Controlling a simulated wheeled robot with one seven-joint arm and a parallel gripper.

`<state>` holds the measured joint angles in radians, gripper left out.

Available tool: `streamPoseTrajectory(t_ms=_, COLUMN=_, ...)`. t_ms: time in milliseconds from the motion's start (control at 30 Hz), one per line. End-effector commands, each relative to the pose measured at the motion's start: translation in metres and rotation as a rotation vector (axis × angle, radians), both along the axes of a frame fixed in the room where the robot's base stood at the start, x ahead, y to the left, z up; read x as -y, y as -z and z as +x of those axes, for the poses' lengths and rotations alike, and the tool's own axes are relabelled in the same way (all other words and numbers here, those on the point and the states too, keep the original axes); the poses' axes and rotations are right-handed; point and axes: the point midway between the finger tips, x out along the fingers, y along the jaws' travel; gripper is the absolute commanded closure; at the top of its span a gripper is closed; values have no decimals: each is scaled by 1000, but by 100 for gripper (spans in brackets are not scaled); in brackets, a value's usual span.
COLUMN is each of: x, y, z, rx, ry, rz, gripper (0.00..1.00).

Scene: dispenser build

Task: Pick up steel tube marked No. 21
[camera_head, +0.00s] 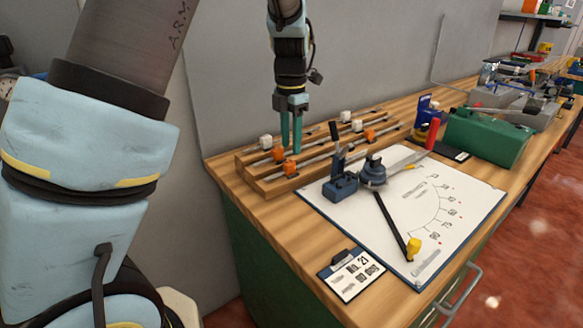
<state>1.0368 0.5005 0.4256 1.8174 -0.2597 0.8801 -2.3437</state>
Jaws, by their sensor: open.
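A stepped wooden rack (252,174) stands on the bench against the wall. Thin grey steel tubes (318,157) lie along its steps, with orange blocks (290,167) and white blocks (265,142) along them. I cannot read a number on any tube, so I cannot tell which is No. 21. A card on a small clipboard (351,275) at the front of the bench appears to read No. 21. My gripper (291,147) points down over the rack's left part, fingers apart. It overlaps an orange block in the picture; contact cannot be told.
A blue bending tool (341,185) stands just in front of the rack, partly on a white marked sheet (440,203). A black rod with a yellow end (414,246) lies on the sheet. A green case (487,138) is at the right. Bare wood shows left of the sheet.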

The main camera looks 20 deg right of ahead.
Motion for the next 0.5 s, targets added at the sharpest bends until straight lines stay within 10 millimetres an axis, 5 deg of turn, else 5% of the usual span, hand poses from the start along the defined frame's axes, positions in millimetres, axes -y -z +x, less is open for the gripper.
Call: streamPoseTrajectory(t_ms=500, x=3, y=53, z=4, rx=0, ry=0, rz=0, gripper=57)
